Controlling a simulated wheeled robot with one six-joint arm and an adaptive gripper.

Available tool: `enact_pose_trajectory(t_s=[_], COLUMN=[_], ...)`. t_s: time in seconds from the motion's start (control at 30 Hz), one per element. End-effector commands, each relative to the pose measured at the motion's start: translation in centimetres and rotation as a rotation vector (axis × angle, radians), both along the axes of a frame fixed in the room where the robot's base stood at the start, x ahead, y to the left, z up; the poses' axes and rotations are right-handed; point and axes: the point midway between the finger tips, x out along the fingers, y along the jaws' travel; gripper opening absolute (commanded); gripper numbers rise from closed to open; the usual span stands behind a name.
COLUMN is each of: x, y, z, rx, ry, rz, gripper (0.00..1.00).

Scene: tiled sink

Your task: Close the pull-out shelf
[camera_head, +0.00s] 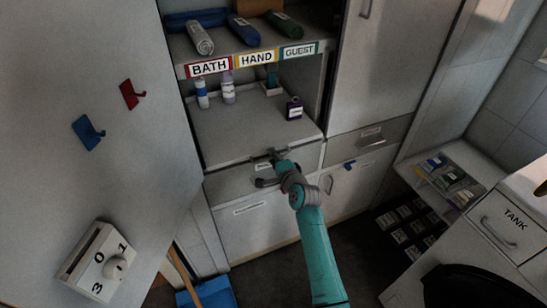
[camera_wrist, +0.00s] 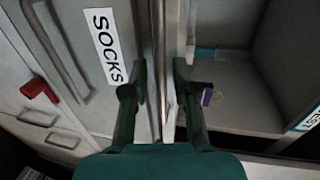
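The pull-out shelf (camera_head: 240,132) is a flat grey board below the towel shelf, and it stands out in front of the cabinet. My gripper (camera_head: 267,155) is at its front edge, right of the middle. In the wrist view my gripper (camera_wrist: 160,92) has its two dark green fingers apart, one on each side of a pale upright-looking edge strip. I cannot tell whether either finger touches the strip. The shelf's surface (camera_wrist: 235,105) shows right of the fingers, with a small purple item on it.
Two pale bottles (camera_head: 228,93) and a dark purple bottle (camera_head: 294,108) stand on the pull-out shelf. Above is the towel shelf with a HAND label (camera_head: 257,59). A drawer (camera_head: 236,187) with a dark handle lies below. A panel with hooks (camera_head: 88,132) stands at left.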

Motion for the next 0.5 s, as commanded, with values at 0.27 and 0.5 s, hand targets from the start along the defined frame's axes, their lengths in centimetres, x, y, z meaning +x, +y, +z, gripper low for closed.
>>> enact_pose_trajectory(t_s=[0.27, 0.5], x=[0.0, -1.6], y=[0.0, -0.7], z=[0.1, 0.3], rx=[0.0, 0.0], ry=[-0.001, -0.001], rz=[0.0, 0.0], gripper=[0.34, 0.34])
